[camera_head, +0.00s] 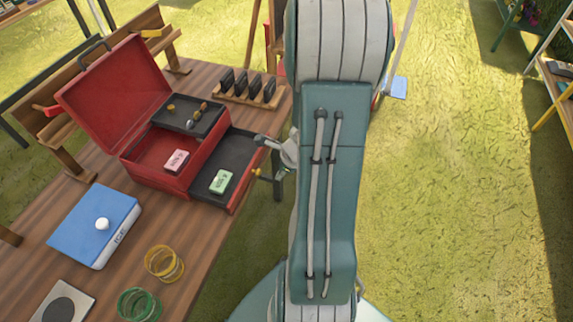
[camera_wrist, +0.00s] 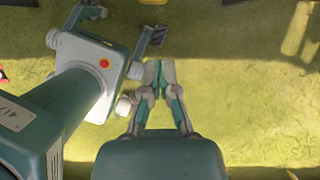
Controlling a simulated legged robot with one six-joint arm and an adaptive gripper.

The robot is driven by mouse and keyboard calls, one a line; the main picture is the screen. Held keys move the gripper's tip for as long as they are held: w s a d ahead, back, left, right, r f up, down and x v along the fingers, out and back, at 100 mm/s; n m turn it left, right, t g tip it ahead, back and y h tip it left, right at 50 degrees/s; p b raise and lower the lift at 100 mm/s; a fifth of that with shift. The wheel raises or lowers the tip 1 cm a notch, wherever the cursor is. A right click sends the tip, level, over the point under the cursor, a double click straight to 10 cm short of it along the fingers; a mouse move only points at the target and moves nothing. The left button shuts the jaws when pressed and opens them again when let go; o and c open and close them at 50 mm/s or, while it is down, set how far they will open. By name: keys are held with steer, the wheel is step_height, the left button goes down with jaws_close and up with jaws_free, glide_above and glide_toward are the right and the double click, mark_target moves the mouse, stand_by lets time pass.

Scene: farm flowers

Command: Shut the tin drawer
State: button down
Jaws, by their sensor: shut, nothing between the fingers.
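The red tin (camera_head: 165,160) stands on the wooden table at left in the head view, with its lid (camera_head: 115,90) up. Its dark drawer (camera_head: 232,158) is pulled out at the right side, towards my arm, and holds a green packet (camera_head: 221,181). My gripper (camera_wrist: 160,66) shows in the wrist view, its fingers together and empty above grass. The tin and drawer do not show clearly in the wrist view.
A pink packet (camera_head: 176,160) lies inside the tin. Grass (camera_head: 450,190) at right is open; shelves stand beyond.

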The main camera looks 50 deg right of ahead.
mark_target(224, 164)
steer(key=w, duration=0.1)
steer(key=w+a, duration=0.1)
steer(key=w, duration=0.1)
steer(key=shift+w+a+r, duration=0.1)
steer(key=shift+w+a, duration=0.15)
steer(key=shift+a, duration=0.05)
steer(key=w+a, duration=0.1)
steer(key=w, duration=0.3)
steer(key=w+a, duration=0.2)
steer(key=w, duration=0.2)
steer(key=w+a, duration=0.2)
steer(key=w, duration=0.2)
